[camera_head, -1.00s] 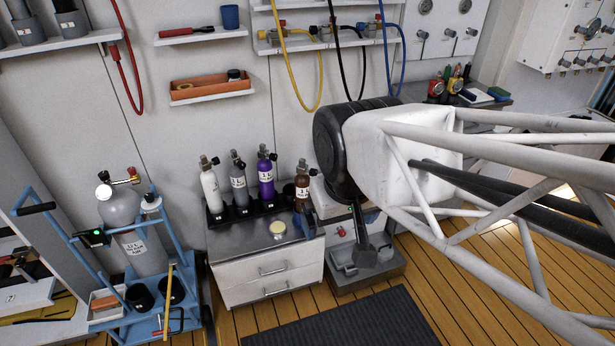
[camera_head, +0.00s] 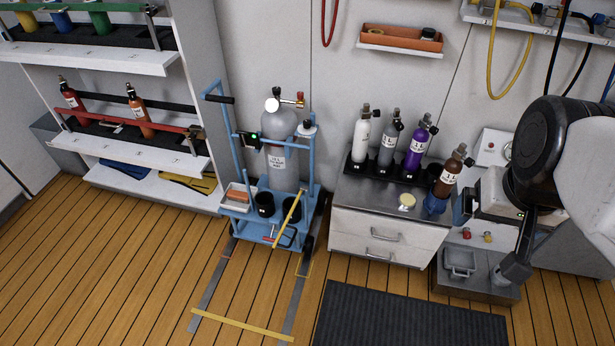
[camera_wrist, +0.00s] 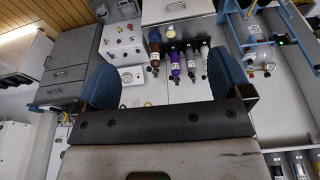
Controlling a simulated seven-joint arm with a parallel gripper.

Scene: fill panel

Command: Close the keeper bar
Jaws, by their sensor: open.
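Two bars could be the keeper bar, and I cannot tell which it is. A red bar (camera_head: 128,118) runs across the front of the middle shelf of the left rack, before a red and an orange cylinder. A yellow bar (camera_head: 288,219) stands slanted at the front of the blue cart (camera_head: 236,130), which carries a grey cylinder (camera_head: 279,155). My gripper (camera_head: 450,207) is by the right end of the steel-topped counter, well right of both bars. In the wrist view its blue fingers (camera_wrist: 167,72) are wide apart with nothing between them.
White, grey, purple and brown bottles (camera_head: 415,150) stand on the counter (camera_head: 352,205), close to my gripper. A grey box with a tray (camera_head: 460,262) is below it. A dark mat (camera_head: 410,318) lies in front. The wooden floor (camera_head: 120,270) at left is clear.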

